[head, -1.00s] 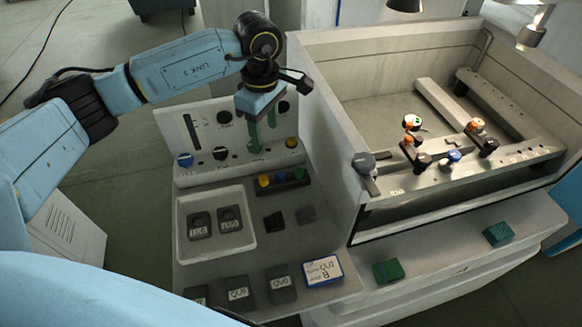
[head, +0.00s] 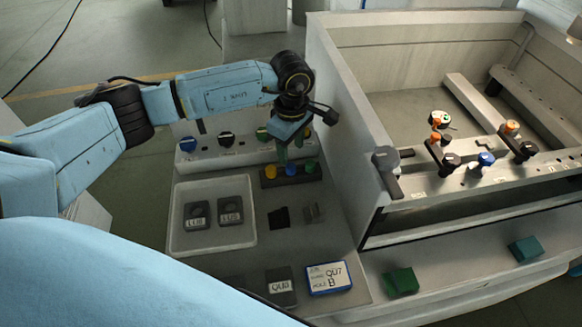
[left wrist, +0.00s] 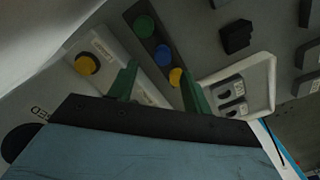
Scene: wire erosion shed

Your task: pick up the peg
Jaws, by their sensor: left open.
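Three round-headed pegs stand in a row in a dark block (head: 300,178): a yellow peg (head: 270,172), a blue peg (head: 291,171) and a green peg (head: 312,167). My left gripper (head: 290,153) is open and empty, its green fingers pointing down just above or behind the block. In the left wrist view the fingers (left wrist: 156,68) are apart. The blue peg (left wrist: 163,55) and the yellow peg (left wrist: 176,76) appear beyond them, with the green peg (left wrist: 143,27) farther off. I cannot tell the exact height gap. My right gripper is not in view.
A white panel with several knobs (head: 227,141) stands behind the block. A white tray (head: 176,225) with two dark pieces lies in front, left. A blue-edged label card (head: 329,278) lies nearer. The machine tank's wall (head: 345,130) rises close on the right.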

